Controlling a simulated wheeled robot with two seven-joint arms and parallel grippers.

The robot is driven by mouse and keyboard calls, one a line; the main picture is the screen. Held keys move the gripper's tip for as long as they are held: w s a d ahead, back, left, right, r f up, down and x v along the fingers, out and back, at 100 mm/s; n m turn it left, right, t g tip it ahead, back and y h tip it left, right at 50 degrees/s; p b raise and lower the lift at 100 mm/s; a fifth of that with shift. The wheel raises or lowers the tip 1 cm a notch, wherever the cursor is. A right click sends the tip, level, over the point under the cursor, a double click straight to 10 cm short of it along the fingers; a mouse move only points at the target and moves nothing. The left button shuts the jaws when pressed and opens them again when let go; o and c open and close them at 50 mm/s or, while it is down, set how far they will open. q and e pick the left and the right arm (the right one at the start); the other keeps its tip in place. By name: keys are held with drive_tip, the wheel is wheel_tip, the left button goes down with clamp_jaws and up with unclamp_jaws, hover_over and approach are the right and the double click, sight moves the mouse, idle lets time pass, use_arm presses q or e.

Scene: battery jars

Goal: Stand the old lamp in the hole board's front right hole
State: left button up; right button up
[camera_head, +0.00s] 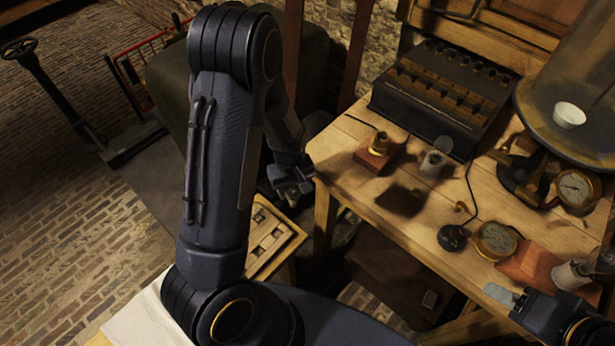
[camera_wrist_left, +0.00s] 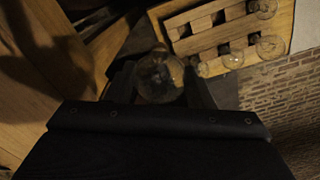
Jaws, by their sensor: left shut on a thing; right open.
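The old lamp (camera_wrist_left: 160,77), a round clear glass bulb, is between the fingers of my left gripper (camera_wrist_left: 160,92) in the left wrist view. The gripper is shut on it. In the head view my left gripper (camera_head: 291,187) is beyond the board; I cannot make out the lamp there. The light wooden hole board (camera_head: 284,238) is partly hidden by my left arm. In the left wrist view the board (camera_wrist_left: 165,14) lies beyond the lamp, with dark holes and several glass bulbs along its right side. My right gripper (camera_head: 518,302) is open at lower right.
The wooden workbench (camera_head: 345,170) carries a black battery box (camera_head: 440,95), a brass fitting on a red block (camera_head: 379,150), a metal cup (camera_head: 435,160), gauges (camera_head: 495,240) and a large glass jar (camera_head: 575,75). A gap separates bench and board.

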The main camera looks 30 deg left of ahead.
use_arm(q)
drive_tip(key=s+a+f+n+b, duration=0.2)
drive_tip(key=f+n+b, duration=0.1)
drive_tip(key=f, duration=0.4)
drive_tip(key=s+a+f+n+b, duration=0.2)
drive_tip(key=a+f+n+b, duration=0.1)
drive_tip(key=f, duration=0.5)
drive_tip(key=shift+n+b, duration=0.6)
drive_tip(key=shift+b, duration=0.65)
use_arm(e)
wheel_tip(320, 180, down, 10)
drive_tip(key=shift+f, duration=0.25)
use_arm(q)
drive_tip(key=shift+f+b, duration=1.4)
drive_tip(key=shift+f, duration=0.2)
use_arm(e)
drive_tip(key=shift+f, duration=1.4)
use_arm(q)
drive_tip(key=o, duration=1.2)
drive_tip(key=shift+c, duration=0.2)
drive_tip(key=shift+r, duration=0.15)
wheel_tip(320, 180, up, 8)
drive_tip(key=p, duration=0.2)
drive_tip(key=shift+f, duration=0.25)
use_arm(e)
wheel_tip(320, 180, up, 2)
drive_tip(key=shift+r, duration=0.1)
